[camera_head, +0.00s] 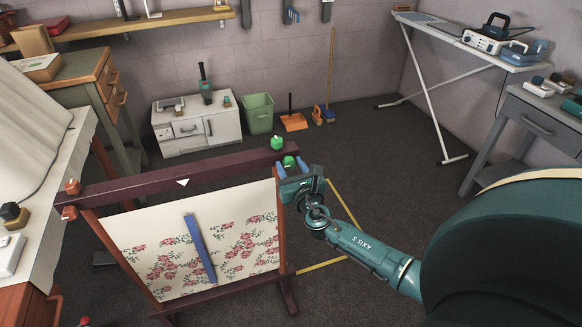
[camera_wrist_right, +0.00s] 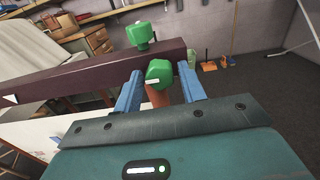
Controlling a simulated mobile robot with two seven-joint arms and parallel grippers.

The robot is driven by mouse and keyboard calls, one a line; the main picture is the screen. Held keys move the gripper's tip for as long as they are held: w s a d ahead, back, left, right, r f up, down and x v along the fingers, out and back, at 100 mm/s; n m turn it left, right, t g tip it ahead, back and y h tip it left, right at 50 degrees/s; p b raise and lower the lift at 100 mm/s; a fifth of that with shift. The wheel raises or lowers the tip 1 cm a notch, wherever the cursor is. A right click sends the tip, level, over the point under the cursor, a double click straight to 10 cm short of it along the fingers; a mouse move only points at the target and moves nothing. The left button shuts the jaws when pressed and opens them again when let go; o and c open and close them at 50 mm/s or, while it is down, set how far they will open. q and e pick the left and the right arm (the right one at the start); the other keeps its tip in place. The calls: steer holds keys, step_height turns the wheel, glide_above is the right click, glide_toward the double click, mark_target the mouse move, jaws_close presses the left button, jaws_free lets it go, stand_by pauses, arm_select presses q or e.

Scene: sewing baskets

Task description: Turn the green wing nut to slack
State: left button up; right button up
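A wooden frame with a dark red top bar (camera_head: 180,178) holds floral fabric (camera_head: 130,238). Two green pieces are at the bar's right end: an upper one (camera_head: 277,142) on top and a lower one (camera_head: 289,161) in front. In the right wrist view, the lower green nut (camera_wrist_right: 159,72) sits between the blue fingers of my right gripper (camera_wrist_right: 160,82), with a gap on each side. The upper green piece (camera_wrist_right: 140,34) stands beyond it. My right gripper (camera_head: 290,168) is open at the frame's right end. My left gripper is not in view.
Two orange-red knobs (camera_head: 72,186) (camera_head: 69,212) are at the bar's left end. A blue strip (camera_head: 200,248) lies against the fabric. A green bin (camera_head: 259,113) and white cabinet (camera_head: 197,127) stand behind. An ironing board (camera_head: 470,42) is at the back right.

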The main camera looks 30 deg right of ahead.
steer(key=shift+o, duration=1.1)
steer(key=v, duration=1.3)
steer(key=shift+a, duration=0.1)
steer(key=s+a+f+m+g+y, duration=0.2)
steer(key=s+a+m, duration=0.2)
steer(key=m, duration=0.6)
steer(key=s+a+f+m+g+y+p, duration=0.1)
steer(key=s+a+f+m+g+y, duration=0.1)
steer(key=s+a+m, duration=0.3)
steer(key=s+a+f+m+g+y, duration=0.3)
steer(key=a+m, duration=0.6)
steer(key=m, duration=0.6)
steer(key=shift+s+f+m+p, duration=0.35)
steer(key=shift+s+f, duration=0.4)
steer(key=shift+s, duration=0.35)
